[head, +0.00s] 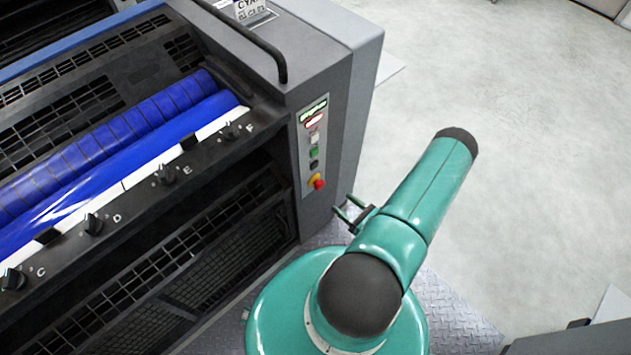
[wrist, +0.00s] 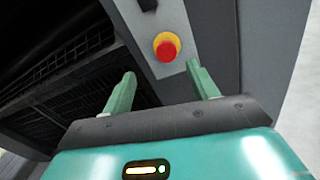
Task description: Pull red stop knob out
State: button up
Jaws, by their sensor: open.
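The red stop knob (head: 319,184) sits on a yellow base at the bottom of the control strip on the front of the grey machine. In the wrist view the red knob (wrist: 166,51) shows above and between the fingertips, beyond them. My gripper (head: 348,209) is open, with its two green fingers apart and nothing between them. It is to the right of and below the knob in the head view, apart from it. The gripper (wrist: 162,75) also shows in the wrist view, both fingers pointing toward the panel.
The control strip (head: 313,140) has several buttons above the knob. A black handrail (head: 262,45) runs along the machine's top. Blue ink rollers (head: 110,140) and a row of lettered dials lie to the left. Open pale floor (head: 510,110) lies to the right.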

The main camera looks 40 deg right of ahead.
aim_at(322, 187)
jog(key=shift+m+h, duration=0.6)
jog(key=shift+h, duration=0.1)
jog(key=w, duration=0.4)
jog(key=w+f, duration=0.1)
jog(key=w, duration=0.7)
jog(key=shift+w+a+f, duration=0.25)
jog(key=shift+w, duration=0.05)
